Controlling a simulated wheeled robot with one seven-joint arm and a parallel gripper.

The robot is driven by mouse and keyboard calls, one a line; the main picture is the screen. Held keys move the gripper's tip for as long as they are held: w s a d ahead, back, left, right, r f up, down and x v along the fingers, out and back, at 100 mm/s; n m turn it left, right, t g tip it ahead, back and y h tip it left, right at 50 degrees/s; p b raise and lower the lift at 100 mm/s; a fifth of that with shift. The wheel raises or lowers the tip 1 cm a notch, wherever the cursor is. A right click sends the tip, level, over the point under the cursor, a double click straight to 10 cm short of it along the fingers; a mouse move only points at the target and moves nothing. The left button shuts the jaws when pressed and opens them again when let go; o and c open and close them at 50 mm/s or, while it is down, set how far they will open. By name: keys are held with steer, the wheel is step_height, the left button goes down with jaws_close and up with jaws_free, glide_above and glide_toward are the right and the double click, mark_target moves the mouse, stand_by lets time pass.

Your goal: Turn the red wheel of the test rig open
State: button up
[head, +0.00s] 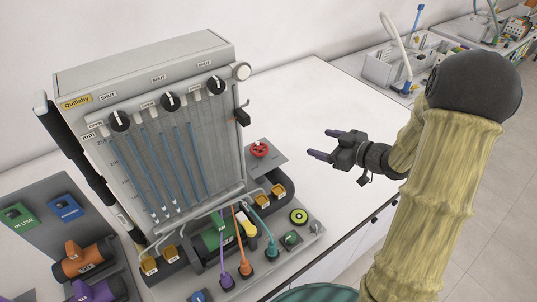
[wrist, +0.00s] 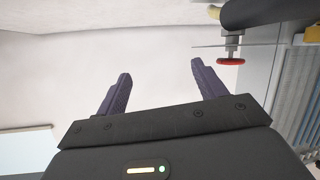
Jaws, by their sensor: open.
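The red wheel (head: 260,149) sits on a grey plate (head: 268,164) at the right side of the manometer board (head: 175,150). In the wrist view a red disc (wrist: 230,61) on a metal stem shows at the upper right, beyond the right finger; it appears to be the same wheel. My gripper (head: 323,145) is open and empty, held to the right of the wheel and apart from it. In the wrist view its two purple fingers (wrist: 158,82) are spread with only pale background between them. The wheel's turn position cannot be told.
Colored hoses and plugs (head: 240,248) crowd the board's front base. A black-and-red part (head: 242,117) juts from the board's right side. A grey panel (head: 60,230) with colored fittings lies at left. The white bench (head: 330,100) is clear right of the wheel.

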mark_target(268, 150)
steer(key=s+n+g+y+b, duration=0.1)
steer(key=s+n+g+y, duration=0.2)
steer(key=s+y, duration=0.4)
steer(key=shift+s+d+f+n+g, duration=0.15)
steer(key=shift+d+f+n+g, duration=0.2)
steer(key=shift+g, duration=0.35)
steer(key=shift+a, duration=0.1)
steer(key=p+x, duration=0.2)
steer(key=x, duration=0.6)
steer(key=p+x, duration=0.1)
steer(key=x, duration=0.8)
steer(key=shift+a+r+p, duration=0.2)
steer(key=shift+r+p, duration=0.05)
steer(key=shift+p, duration=0.1)
steer(key=c, duration=1)
